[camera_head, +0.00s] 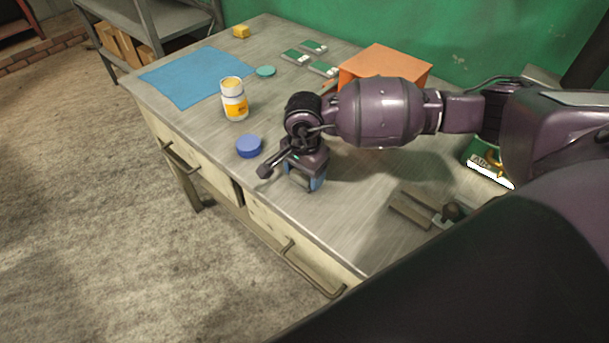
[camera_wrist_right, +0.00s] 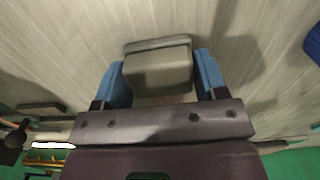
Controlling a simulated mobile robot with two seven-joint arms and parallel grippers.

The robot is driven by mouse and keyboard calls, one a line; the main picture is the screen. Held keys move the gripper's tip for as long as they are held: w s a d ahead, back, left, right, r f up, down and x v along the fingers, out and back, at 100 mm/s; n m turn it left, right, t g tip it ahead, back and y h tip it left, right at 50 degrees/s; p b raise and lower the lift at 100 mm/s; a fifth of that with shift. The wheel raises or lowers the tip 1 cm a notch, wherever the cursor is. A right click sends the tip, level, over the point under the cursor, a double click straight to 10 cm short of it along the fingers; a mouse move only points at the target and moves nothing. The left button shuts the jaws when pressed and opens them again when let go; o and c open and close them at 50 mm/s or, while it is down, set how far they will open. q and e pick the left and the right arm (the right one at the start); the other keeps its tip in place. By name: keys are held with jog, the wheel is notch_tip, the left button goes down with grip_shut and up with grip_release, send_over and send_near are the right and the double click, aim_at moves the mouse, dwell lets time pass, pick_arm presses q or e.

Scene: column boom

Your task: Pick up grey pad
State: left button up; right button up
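The grey pad (camera_wrist_right: 158,70) is a small pale grey block with a darker strip along its far edge. In the right wrist view it sits between the two blue fingers of my right gripper (camera_wrist_right: 160,58). The fingers are spread on either side of the pad, very close to its sides; a firm hold is not visible. In the head view my right gripper (camera_head: 304,180) points down at the worktable near its front edge, and the pad is mostly or wholly hidden there. My left gripper is not in view.
The worktable (camera_head: 190,118) holds a blue round lid (camera_head: 249,146), a white and yellow jar (camera_head: 234,100), a blue mat (camera_head: 196,77), a green lid (camera_head: 266,71), several green boards (camera_head: 295,57) and a yellow block (camera_head: 241,31). An orange box (camera_head: 388,58) stands behind my right arm.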

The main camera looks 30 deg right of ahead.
jog(key=shift+c, duration=0.9)
jog(key=shift+r, duration=0.1)
notch_tip(320, 180, up, 20)
jog(key=shift+p, duration=0.4)
jog(key=o, duration=0.3)
jog(key=shift+c, duration=1.1)
